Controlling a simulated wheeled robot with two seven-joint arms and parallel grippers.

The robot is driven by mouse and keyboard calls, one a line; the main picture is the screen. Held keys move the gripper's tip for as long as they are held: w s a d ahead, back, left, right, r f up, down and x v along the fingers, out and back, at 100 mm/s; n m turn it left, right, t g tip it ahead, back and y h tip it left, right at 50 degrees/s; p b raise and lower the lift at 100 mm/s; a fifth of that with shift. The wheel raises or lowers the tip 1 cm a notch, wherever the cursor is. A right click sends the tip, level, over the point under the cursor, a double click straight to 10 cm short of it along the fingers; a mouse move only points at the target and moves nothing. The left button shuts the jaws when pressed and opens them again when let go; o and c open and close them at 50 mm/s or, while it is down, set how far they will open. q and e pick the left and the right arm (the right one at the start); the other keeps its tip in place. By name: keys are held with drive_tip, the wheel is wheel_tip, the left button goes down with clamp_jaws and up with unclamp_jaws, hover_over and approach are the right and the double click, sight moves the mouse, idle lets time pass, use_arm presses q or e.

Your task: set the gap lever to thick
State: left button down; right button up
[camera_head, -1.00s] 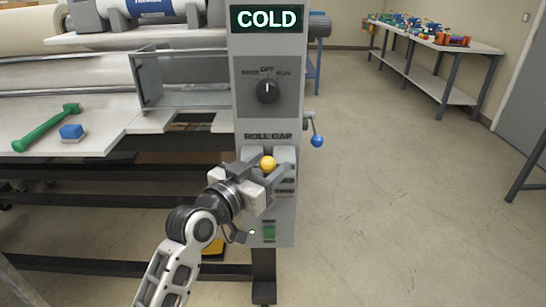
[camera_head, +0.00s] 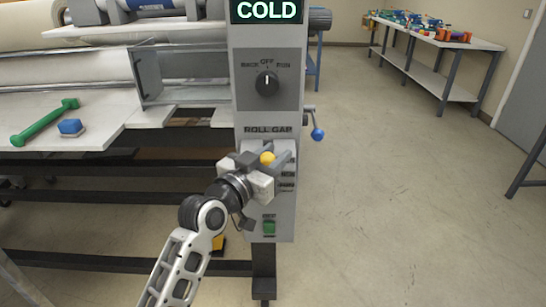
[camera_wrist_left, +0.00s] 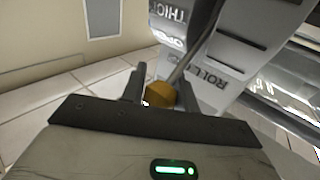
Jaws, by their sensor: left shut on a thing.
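The gap lever's yellow knob (camera_head: 267,158) is at the ROLL GAP panel of the grey control column (camera_head: 268,195). My left gripper (camera_head: 266,160) is shut on the knob. In the left wrist view the knob (camera_wrist_left: 161,95) sits between the two fingers, with its grey rod (camera_wrist_left: 198,42) running up to the panel. The word THICK shows partly at the top of that view. Which panel mark the lever points at is hard to tell, as my gripper covers part of the slot. My right gripper is not in view.
Above the lever are a black rotary knob (camera_head: 266,84) at OFF and a COLD display (camera_head: 267,10). A green button (camera_head: 268,227) is below. A blue-ended crank (camera_head: 317,133) sticks out at the right. A green-handled tool (camera_head: 45,123) and a blue block (camera_head: 70,127) lie on the left table.

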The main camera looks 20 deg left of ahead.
use_arm(q)
drive_tip(key=f+b, duration=0.1)
drive_tip(key=b, duration=0.1)
drive_tip(key=s+f+m+t+b, duration=0.1)
drive_tip(key=f+b, duration=0.1)
drive_tip(key=s+f+m+t+h+b, duration=0.1)
drive_tip(key=b, duration=0.1)
drive_tip(key=shift+s+d+f, duration=0.15)
drive_tip(key=shift+d+f, duration=0.05)
drive_tip(key=shift+d, duration=0.2)
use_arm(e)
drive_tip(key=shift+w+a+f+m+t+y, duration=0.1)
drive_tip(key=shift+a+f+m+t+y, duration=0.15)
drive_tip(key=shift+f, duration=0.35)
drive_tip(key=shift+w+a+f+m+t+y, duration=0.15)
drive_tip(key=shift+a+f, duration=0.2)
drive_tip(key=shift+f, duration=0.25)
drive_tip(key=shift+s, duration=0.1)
use_arm(q)
drive_tip(key=c, duration=1.1)
unclamp_jaws()
drive_tip(key=shift+o, duration=0.2)
drive_tip(key=shift+r, duration=0.1)
drive_tip(key=shift+s, duration=0.1)
